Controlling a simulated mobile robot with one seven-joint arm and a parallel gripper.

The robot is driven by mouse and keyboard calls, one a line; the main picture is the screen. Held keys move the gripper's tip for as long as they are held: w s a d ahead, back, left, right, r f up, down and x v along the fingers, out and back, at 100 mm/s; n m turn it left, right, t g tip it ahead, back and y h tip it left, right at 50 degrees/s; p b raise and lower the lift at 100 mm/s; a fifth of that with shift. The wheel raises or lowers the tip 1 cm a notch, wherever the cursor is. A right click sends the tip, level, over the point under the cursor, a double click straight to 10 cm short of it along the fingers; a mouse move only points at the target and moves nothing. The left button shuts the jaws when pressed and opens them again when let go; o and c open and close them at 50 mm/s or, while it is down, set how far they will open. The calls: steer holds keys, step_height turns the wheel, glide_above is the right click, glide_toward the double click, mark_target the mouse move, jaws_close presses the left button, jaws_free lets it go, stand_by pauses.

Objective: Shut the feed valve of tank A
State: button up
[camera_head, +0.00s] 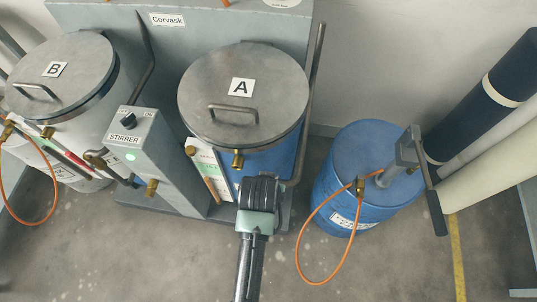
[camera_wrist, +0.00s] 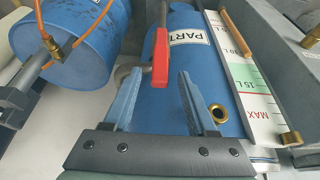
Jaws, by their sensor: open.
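Tank A (camera_head: 245,95) has a grey lid marked A and a blue body, which also shows in the wrist view (camera_wrist: 200,75) with a label reading PART. A red valve lever (camera_wrist: 160,58) stands in front of this body, joined to a grey pipe. My gripper (camera_wrist: 160,76) is open, its two blue-grey fingers on either side of the lever's near end. I see no clear contact, and cannot tell the depth between them. In the head view my gripper (camera_head: 262,190) is in front of tank A's lower body and hides the valve.
A level scale (camera_wrist: 245,85) and brass fitting (camera_wrist: 217,113) are close beside the fingers. The stirrer box (camera_head: 140,160) stands left of tank A, with tank B (camera_head: 65,75) beyond. A blue drum (camera_head: 350,160) with pump and orange hose (camera_head: 300,250) stands right.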

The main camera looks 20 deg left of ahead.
steer(key=shift+x, duration=1.35)
jaws_close()
stand_by(0.5)
